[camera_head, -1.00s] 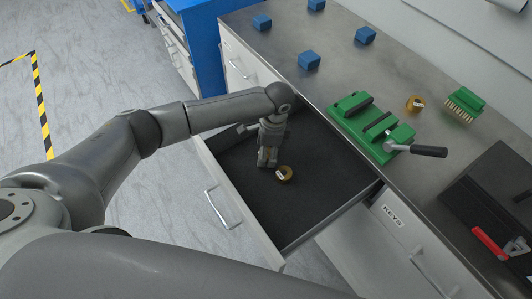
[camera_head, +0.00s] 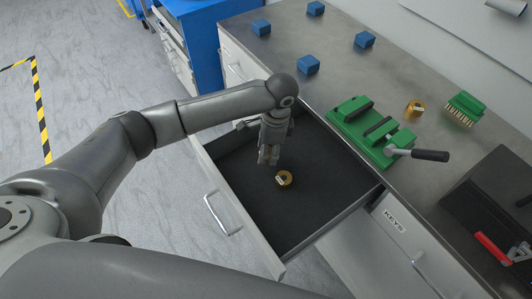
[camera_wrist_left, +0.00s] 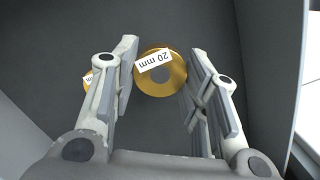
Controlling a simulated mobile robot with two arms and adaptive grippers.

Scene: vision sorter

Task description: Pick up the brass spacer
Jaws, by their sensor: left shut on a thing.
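A brass spacer (camera_wrist_left: 160,72) with a white label reading 20 mm sits between my left fingers in the left wrist view. My left gripper (camera_head: 268,157) is shut on it, inside the open drawer's outline; in the head view the fingers hide this spacer. A second brass spacer (camera_head: 284,178) lies on the dark drawer floor just right of and below the fingertips in the head view. It also shows in the left wrist view (camera_wrist_left: 88,79), partly hidden behind the left finger. My right gripper is not in view.
The open drawer (camera_head: 310,226) has raised walls around the gripper. A black case (camera_head: 490,195) is at right.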

